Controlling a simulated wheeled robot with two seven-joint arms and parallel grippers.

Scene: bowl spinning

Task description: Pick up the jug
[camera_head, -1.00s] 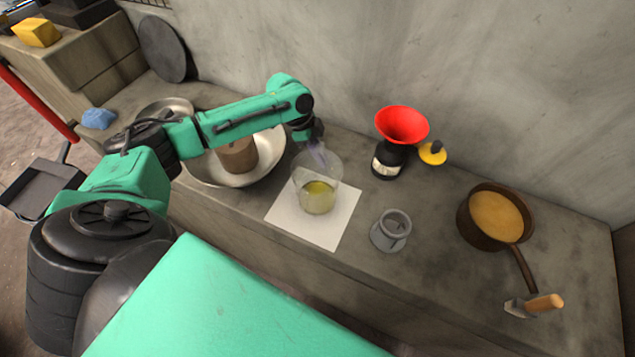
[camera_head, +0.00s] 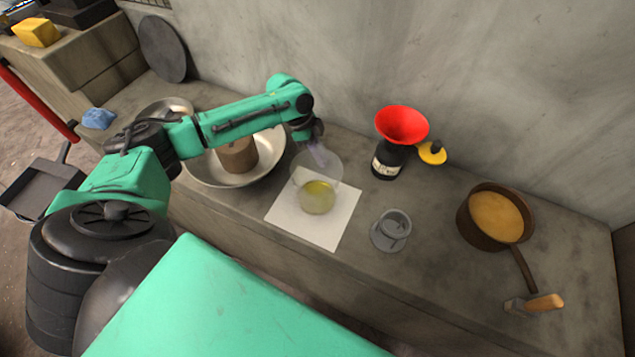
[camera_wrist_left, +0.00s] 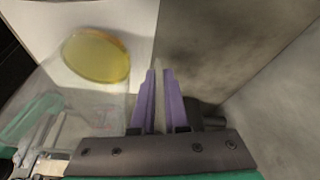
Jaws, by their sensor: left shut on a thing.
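The clear jug (camera_head: 318,170) with yellow liquid (camera_head: 317,198) in its bottom is over the white sheet (camera_head: 340,222) on the counter. Its walls are very faint, and I cannot tell whether its base touches the sheet. My left gripper (camera_head: 318,153) reaches its far side and is shut on it. In the left wrist view the purple fingers (camera_wrist_left: 159,95) close around a thin pale part, seemingly the handle; the yellow liquid (camera_wrist_left: 96,57) shows at upper left. My right gripper is not in view.
A metal basin (camera_head: 270,160) holding a brown block (camera_head: 237,155) stands left. A black bottle with a red funnel (camera_head: 402,125) stands behind right. A grey cup (camera_head: 391,232) stands just right of the sheet; a brown pan (camera_head: 480,228) is further right.

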